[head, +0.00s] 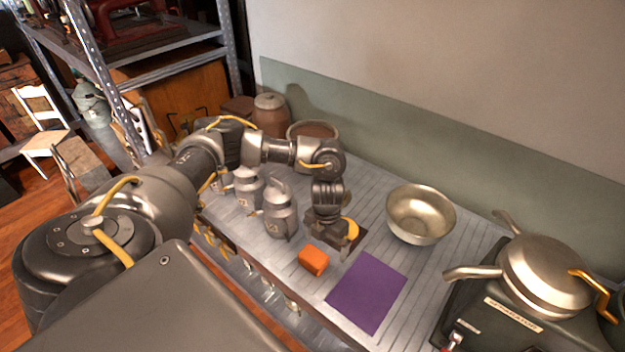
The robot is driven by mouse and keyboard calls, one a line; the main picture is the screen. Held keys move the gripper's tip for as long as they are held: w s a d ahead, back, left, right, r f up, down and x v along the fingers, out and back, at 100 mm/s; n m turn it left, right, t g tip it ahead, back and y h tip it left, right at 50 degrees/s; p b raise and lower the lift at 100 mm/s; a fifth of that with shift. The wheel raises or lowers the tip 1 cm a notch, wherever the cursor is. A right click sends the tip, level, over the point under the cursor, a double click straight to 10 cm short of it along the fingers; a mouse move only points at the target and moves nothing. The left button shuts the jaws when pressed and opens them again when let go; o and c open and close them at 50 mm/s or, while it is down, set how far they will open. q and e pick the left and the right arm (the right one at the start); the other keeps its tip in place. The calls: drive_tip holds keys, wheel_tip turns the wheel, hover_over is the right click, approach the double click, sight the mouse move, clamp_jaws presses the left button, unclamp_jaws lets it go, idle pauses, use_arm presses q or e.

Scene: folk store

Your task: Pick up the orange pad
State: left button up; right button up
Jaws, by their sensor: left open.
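The orange pad (313,261) looks like a small orange block. It sits on the ribbed metal counter near its front edge, just left of a purple mat (367,291). My left gripper (338,246) points down just behind and to the right of the orange pad. It is open and looks apart from the pad. The fingertips are dark and small, and I cannot make out the exact gap between them. A curved yellow piece shows at the gripper's right side; I cannot tell whether it is part of the gripper. My right gripper is not in view.
A metal bowl (421,214) stands to the right. Clay jars (270,114) stand at the back left, and a wall runs behind.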

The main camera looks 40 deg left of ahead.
sight(314, 255)
use_arm(q)
drive_tip(key=a, duration=0.1)
drive_tip(key=a+r, duration=0.1)
drive_tip(key=a, duration=0.1)
drive_tip(key=shift+s+a+r+g+y, duration=0.1)
drive_tip(key=shift+a+r+g+y, duration=0.2)
drive_tip(key=shift+a+y, duration=0.1)
drive_tip(key=f, duration=0.5)
drive_tip(key=shift+s+d+f+b, duration=0.1)
drive_tip(key=shift+s+f+b, duration=0.2)
drive_tip(key=shift+f+b, duration=0.1)
drive_tip(key=shift+s+d+f+p, duration=0.15)
drive_tip(key=shift+f+p, duration=0.15)
drive_tip(key=shift+f, duration=1)
drive_tip(key=shift+s+d+f+p, duration=0.15)
drive_tip(key=shift+f+p, duration=0.15)
drive_tip(key=shift+f, duration=0.95)
drive_tip(key=c, duration=1)
